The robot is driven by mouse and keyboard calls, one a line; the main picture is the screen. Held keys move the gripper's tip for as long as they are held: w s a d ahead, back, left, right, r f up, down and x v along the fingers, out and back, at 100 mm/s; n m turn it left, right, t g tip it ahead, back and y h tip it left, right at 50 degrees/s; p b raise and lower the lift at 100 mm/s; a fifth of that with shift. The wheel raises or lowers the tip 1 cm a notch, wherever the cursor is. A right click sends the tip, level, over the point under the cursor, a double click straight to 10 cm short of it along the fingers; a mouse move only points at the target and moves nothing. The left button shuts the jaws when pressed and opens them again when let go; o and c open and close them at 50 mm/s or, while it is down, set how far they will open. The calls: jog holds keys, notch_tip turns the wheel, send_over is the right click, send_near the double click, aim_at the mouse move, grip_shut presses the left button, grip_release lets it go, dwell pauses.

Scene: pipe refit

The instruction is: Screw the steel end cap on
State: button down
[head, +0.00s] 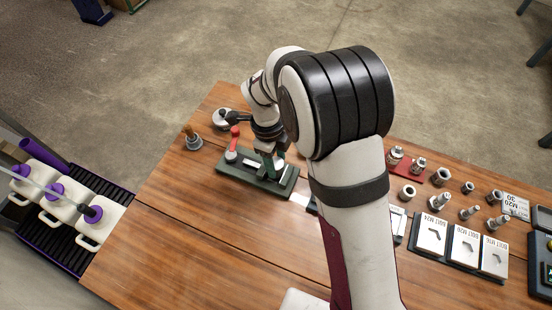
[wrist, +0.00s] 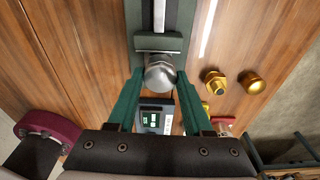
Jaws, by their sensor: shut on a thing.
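The steel end cap (wrist: 160,74), a shiny rounded piece, sits between the fingertips of my gripper (wrist: 160,80). My green fingers are shut on it, one on each side. The cap is at the near end of a green fixture (wrist: 143,25), in line with a grey bar or pipe (wrist: 159,14). I cannot tell whether its thread is engaged. In the head view my gripper (head: 268,163) is low over the dark green fixture (head: 226,170), which has a red-handled lever (head: 235,133). The arm hides the cap there.
Brass fittings (wrist: 214,82) lie right of the fixture in the wrist view. A small device with a green display (wrist: 151,119) is below the cap. In the head view, bolts and nuts (head: 437,202) and labelled boxes (head: 464,247) fill the right. The table's front left (head: 150,230) is clear.

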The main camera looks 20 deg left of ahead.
jog(key=shift+m, duration=0.9)
jog(key=shift+m+g, duration=0.3)
jog(key=shift+m, duration=0.5)
jog(key=m, duration=0.4)
jog(key=shift+f, duration=0.1)
jog(key=c, duration=0.5)
grip_release()
